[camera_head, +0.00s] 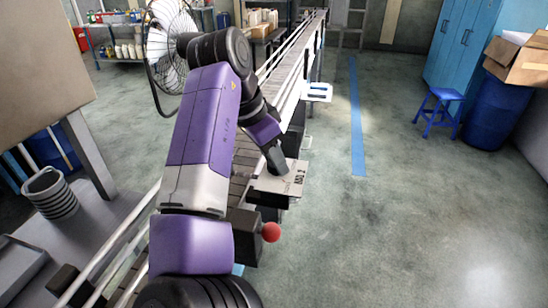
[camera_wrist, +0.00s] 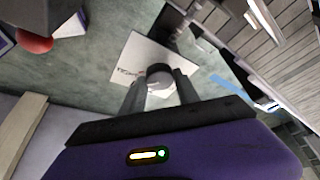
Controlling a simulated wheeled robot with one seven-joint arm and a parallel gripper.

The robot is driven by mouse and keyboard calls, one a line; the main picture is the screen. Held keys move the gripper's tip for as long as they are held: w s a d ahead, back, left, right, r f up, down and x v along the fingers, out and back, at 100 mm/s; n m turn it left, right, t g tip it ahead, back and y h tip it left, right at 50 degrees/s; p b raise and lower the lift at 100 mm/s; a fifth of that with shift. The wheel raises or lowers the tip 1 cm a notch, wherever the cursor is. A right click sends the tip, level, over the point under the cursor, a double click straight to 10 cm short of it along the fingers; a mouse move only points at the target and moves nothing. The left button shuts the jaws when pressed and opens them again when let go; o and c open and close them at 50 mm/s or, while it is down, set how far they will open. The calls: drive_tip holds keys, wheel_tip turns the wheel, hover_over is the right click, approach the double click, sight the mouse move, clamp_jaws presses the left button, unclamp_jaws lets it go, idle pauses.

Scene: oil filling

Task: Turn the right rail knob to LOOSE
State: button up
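Dark lettering on the plate, partly hidden by the knob and a finger, is too small to read surely. My gripper (camera_wrist: 160,83) has one finger on each side of the knob, and the knob nearly fills the gap. I cannot tell whether the fingers press on it. In the head view my gripper (camera_head: 279,171) points down at the plate (camera_head: 291,180) beside the conveyor, and the knob is hidden there.
A red ball (camera_head: 271,232) on a dark block sticks out nearer to me. The conveyor (camera_head: 292,62) runs away along the left of the plate. A fan (camera_head: 168,45) stands left. A blue stool (camera_head: 438,110) and barrel (camera_head: 493,112) stand right. The floor between is clear.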

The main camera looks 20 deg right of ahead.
clamp_jaws()
drive_tip(key=n+p, duration=0.1)
drive_tip(key=p, duration=0.1)
drive_tip(key=n+t+p, duration=0.1)
drive_tip(key=n+p, duration=0.1)
drive_tip(key=shift+s+d+r+n, duration=0.1)
drive_tip(key=shift+s+r+n, duration=0.1)
drive_tip(key=shift+n, duration=0.1)
drive_tip(key=n+y+p, duration=0.1)
drive_tip(key=n+p, duration=0.1)
drive_tip(key=n+t+p, duration=0.1)
drive_tip(key=n+p, duration=0.1)
drive_tip(key=shift+d+t+y+p, duration=0.1)
drive_tip(key=shift+t+y+p, duration=0.2)
drive_tip(key=shift+y, duration=0.1)
drive_tip(key=n+y+p, duration=0.1)
drive_tip(key=n+p, duration=0.4)
drive_tip(key=p, duration=0.1)
drive_tip(key=shift+s+d+n+t+y, duration=0.1)
drive_tip(key=shift+s+n+t+y, duration=0.05)
drive_tip(key=shift+n+t+y, duration=0.25)
drive_tip(key=n+y+p, duration=0.1)
drive_tip(key=n+p, duration=0.2)
drive_tip(key=p, duration=0.1)
drive_tip(key=shift+f+n+y+p, duration=0.2)
drive_tip(key=shift+n+y+p, duration=0.15)
drive_tip(key=shift+n, duration=0.35)
